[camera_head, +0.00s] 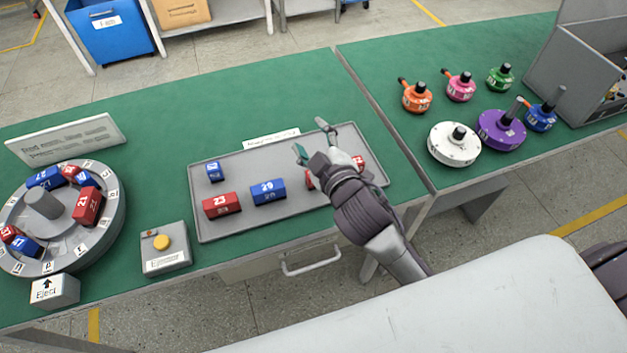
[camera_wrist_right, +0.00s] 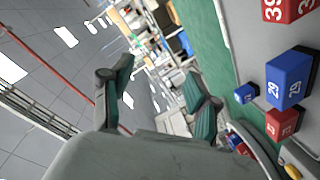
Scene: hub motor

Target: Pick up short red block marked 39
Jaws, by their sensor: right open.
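A red block marked 39 (camera_wrist_right: 290,10) shows at the top right edge of the right wrist view, cut off by the frame. In the head view, a red block (camera_head: 310,181) on the grey tray (camera_head: 236,228) is mostly hidden behind my right gripper. Another red block (camera_head: 359,162) peeks out right of the wrist; its number is hard to read. My right gripper (camera_head: 312,140) is open and empty above the tray, fingers pointing toward its back edge. The fingers also show in the right wrist view (camera_wrist_right: 160,82). My left gripper is not in view.
The tray also holds a red block 23 (camera_head: 221,205), a blue block 29 (camera_head: 268,191) and a small blue block (camera_head: 214,172). A round dial with blocks (camera_head: 112,222) and a yellow-button box (camera_head: 165,254) stand left. Several coloured motors, including a white one (camera_head: 454,150), stand right.

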